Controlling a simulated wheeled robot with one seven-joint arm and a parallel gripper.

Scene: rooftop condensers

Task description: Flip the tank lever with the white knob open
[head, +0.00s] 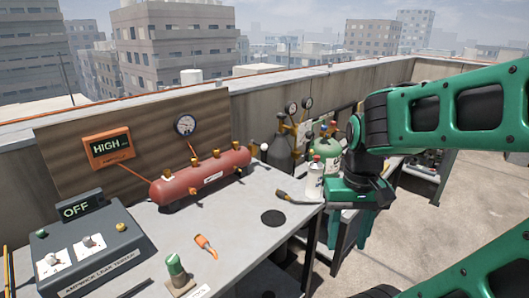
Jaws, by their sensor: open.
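A red tank (200,178) with several brass fittings lies on the grey table. A grey control box (95,258) at the table's left front carries two small levers on white plates, a left lever (52,259) and a right lever (88,241). Both knobs look pale; I cannot tell which is the white one or make out their positions clearly. I see no clear white-knobbed lever on the tank itself. My gripper (352,230) hangs fingers down at the table's right edge, open, apart from the tank and box. Its fingers partly hide each other.
An orange display (109,146) reads HIGH and a small display (79,207) reads OFF. A gauge (185,125) stands behind the tank. A white bottle (314,180) and black-handled tool (297,199) are near my gripper.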

